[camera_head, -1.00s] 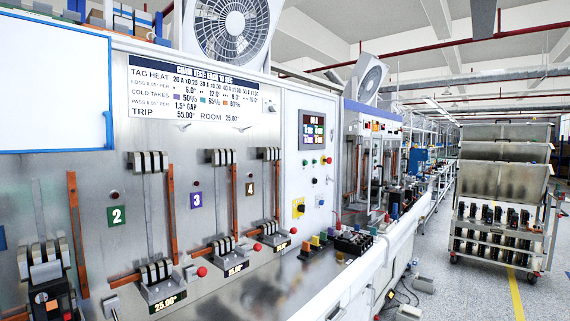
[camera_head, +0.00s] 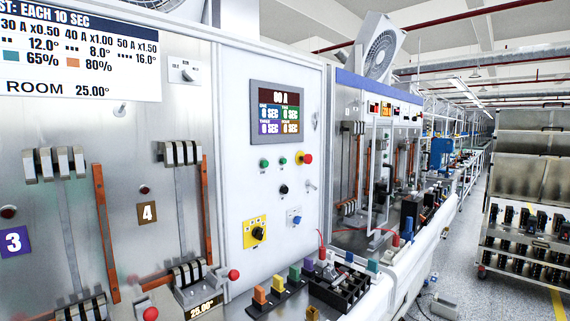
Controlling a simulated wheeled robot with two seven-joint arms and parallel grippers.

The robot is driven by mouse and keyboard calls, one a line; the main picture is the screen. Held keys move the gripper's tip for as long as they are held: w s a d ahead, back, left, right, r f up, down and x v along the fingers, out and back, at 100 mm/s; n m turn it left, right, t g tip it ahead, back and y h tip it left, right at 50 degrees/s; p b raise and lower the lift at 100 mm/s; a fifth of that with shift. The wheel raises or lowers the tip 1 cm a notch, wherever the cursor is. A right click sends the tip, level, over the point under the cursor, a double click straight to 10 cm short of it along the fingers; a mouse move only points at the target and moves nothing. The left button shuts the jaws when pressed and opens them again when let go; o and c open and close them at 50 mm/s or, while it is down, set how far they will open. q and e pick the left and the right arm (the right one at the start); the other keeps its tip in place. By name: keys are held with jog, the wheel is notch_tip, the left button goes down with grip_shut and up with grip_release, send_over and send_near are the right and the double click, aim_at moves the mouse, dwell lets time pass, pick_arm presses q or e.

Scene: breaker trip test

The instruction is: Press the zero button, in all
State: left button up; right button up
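The white control panel (camera_head: 240,110) stands in the middle of the view with a dark display (camera_head: 277,113) reading "00 A" above several "0 SEC" fields. Below the display are two green buttons (camera_head: 264,163) and a red mushroom button (camera_head: 305,158) on a yellow ring. A black knob (camera_head: 283,189) sits beneath them. Lower down are a black rotary switch (camera_head: 258,233) on a yellow plate and a small blue button (camera_head: 296,219) on a pale plate. No button's label is legible, so I cannot tell which is the zero button. Neither gripper is in view.
Test stations 3 and 4 (camera_head: 146,212) with copper bars and red-knobbed levers are at the left. A bench ledge below the panel holds coloured blocks (camera_head: 277,283) and a black tray (camera_head: 338,287). A rack cart (camera_head: 525,230) stands at right; the aisle floor between is partly clear.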

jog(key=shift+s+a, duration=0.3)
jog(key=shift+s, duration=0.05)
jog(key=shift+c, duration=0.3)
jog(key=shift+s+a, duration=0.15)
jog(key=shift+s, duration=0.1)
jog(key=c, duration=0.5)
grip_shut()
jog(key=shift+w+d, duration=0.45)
